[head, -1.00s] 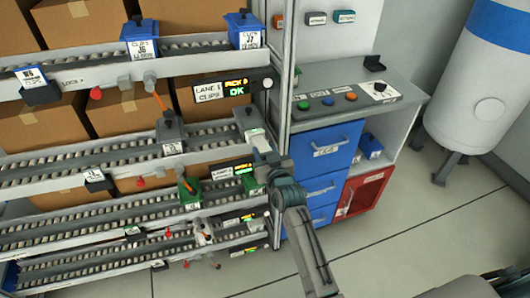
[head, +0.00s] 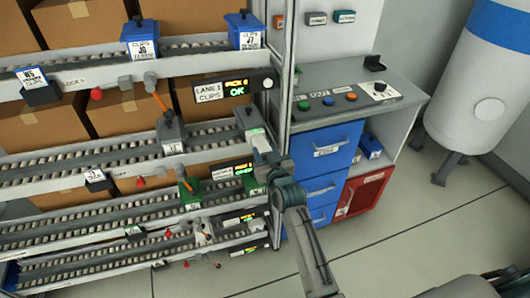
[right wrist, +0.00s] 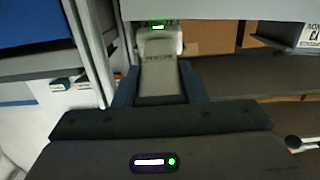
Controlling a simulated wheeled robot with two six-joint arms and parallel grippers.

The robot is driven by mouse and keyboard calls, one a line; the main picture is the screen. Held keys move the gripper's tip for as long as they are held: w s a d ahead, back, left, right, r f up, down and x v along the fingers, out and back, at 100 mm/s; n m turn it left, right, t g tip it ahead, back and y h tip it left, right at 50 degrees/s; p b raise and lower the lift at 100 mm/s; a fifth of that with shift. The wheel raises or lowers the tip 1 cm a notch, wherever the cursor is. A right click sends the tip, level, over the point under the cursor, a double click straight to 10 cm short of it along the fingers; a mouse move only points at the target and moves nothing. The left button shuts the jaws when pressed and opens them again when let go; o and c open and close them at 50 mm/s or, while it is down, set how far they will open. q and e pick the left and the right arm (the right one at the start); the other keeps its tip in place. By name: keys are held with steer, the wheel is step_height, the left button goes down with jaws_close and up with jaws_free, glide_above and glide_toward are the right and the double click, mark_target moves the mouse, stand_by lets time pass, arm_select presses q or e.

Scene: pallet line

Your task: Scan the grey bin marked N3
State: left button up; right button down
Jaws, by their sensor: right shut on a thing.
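My right gripper (head: 270,159) is at the right end of the middle shelf lanes, in front of the rack. It is shut on a grey handheld scanner (right wrist: 160,78), whose pale head with a small lit green display points away from me in the right wrist view. In the head view a grey bin (head: 246,117) stands just beyond the scanner, its front partly covered. Another grey bin (head: 171,131) with a white label stands to the left on the same lane. I cannot read N3 for certain on either. My left gripper is out of view.
Blue bins (head: 140,32) stand on the upper lane and green bins (head: 189,188) on a lower one. A lit lane sign (head: 236,88) reads OK. A grey counter with buttons (head: 328,101) and blue drawers (head: 325,148) stand right of the rack. The floor in front is clear.

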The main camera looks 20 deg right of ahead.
steer(key=s+r+p, duration=0.1)
steer(key=s+p, duration=0.3)
steer(key=s, duration=0.4)
steer(key=shift+d+r, duration=0.15)
steer(key=shift+r, duration=0.25)
steer(key=shift+w, duration=0.15)
steer(key=s+r, duration=0.4)
steer(key=s, duration=0.3)
steer(key=s+d+r, duration=0.1)
steer(key=s+r, duration=0.2)
steer(key=s, duration=0.4)
steer(key=shift+s+r+h, duration=0.2)
steer(key=shift+r+h, duration=0.1)
steer(key=shift+r, duration=0.1)
stand_by(1.3)
